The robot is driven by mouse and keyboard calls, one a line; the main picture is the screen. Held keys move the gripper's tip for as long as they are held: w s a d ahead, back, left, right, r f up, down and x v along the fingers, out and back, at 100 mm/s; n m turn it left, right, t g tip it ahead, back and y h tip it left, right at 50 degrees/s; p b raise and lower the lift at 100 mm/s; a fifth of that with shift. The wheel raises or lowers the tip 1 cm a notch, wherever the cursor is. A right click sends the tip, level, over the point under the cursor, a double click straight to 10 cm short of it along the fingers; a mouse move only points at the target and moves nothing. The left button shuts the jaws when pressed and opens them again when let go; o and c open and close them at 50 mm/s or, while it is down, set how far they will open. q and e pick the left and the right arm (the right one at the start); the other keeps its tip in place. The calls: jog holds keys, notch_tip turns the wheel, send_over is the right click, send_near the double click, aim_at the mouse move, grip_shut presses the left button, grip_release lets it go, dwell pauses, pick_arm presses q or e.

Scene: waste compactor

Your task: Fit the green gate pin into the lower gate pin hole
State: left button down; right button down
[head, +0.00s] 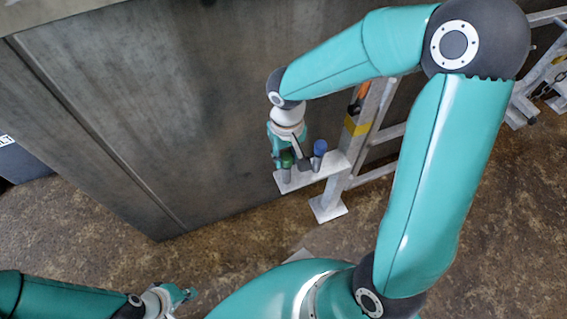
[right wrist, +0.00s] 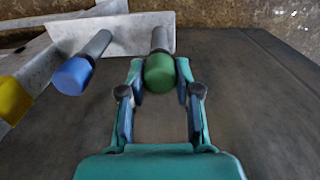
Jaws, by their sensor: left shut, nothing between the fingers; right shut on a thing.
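The green gate pin (head: 287,159) has a green head and a grey metal shank. My right gripper (head: 282,153) is shut on it, above a light metal bracket plate (head: 311,178). In the right wrist view the green head (right wrist: 160,72) sits between the fingertips (right wrist: 160,80), with its shank pointing away toward the plate. A blue-headed pin (head: 320,147) stands on the plate to the right; it also shows in the right wrist view (right wrist: 72,75). I cannot tell which hole is the lower gate pin hole. My left gripper (head: 185,294) is shut and empty at the bottom left.
A large grey metal wall (head: 160,110) stands close behind the bracket. A metal frame (head: 370,130) with a yellow band stands to the right. A yellow-headed piece (right wrist: 12,100) shows at the left of the right wrist view. Brown floor (head: 235,250) lies open in front.

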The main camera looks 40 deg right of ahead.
notch_tip(320, 180, up, 10)
jog(key=p, duration=0.7)
jog(key=shift+r+p, duration=0.25)
jog(key=shift+p, duration=0.15)
dwell(0.4)
jog(key=shift+s, duration=0.2)
